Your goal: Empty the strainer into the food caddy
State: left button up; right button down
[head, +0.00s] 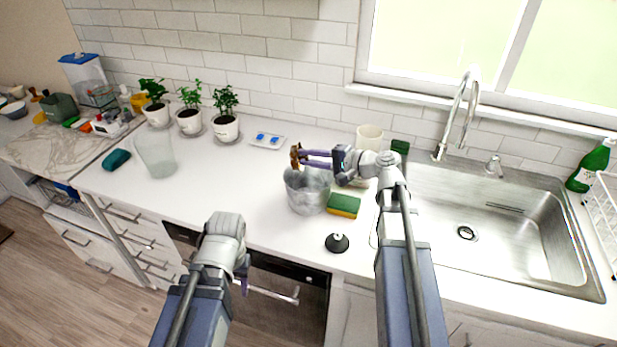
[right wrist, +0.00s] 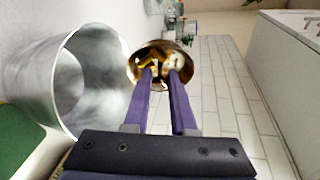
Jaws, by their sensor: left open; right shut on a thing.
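The strainer (head: 295,156) is small and brown-bronze, held just above the left rear rim of a grey bucket-like container (head: 308,194), which looks like the food caddy. My right gripper (head: 303,156) is shut on the strainer's rim. In the right wrist view the strainer (right wrist: 133,68) shows its open side towards the camera, with yellowish and pale bits inside. The caddy (right wrist: 30,85) stands beside it there, its open mouth visible and its bottom not clear. My left gripper (head: 241,286) is low in front of the counter, empty, its fingers mostly hidden by my arm.
A green-and-yellow sponge (head: 343,205) and a black sink stopper (head: 337,243) lie near the caddy. The sink (head: 500,232) is to the right. A clear container (head: 156,155), potted plants (head: 190,119) and a white tray (head: 267,142) stand left.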

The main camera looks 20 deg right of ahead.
jog(key=t+y+b, duration=0.1)
jog(key=b, duration=0.2)
jog(key=d+m+t+y+b, duration=0.1)
jog(key=b, duration=0.2)
jog(key=f+m+t+y+b, duration=0.1)
jog(key=b, duration=0.3)
jog(key=shift+s+d+y, duration=0.3)
jog(key=shift+s+d, duration=0.05)
jog(key=shift+d, duration=0.05)
dwell(1.9)
jog(key=shift+s+d+r+m+t+y+b, duration=0.1)
jog(key=shift+d+r+m+t+y+b, duration=0.15)
jog(key=shift+t+b, duration=0.5)
jog(key=shift+d+r+m+t+y+b, duration=0.15)
jog(key=shift+r+m+t+y+b, duration=0.35)
jog(key=shift+r, duration=0.8)
dwell(0.4)
jog(key=shift+s+d+r+m+t+y+b, duration=0.15)
jog(key=shift+r+m+t+y+b, duration=0.25)
jog(key=shift+m+t+b, duration=0.55)
dwell(1.3)
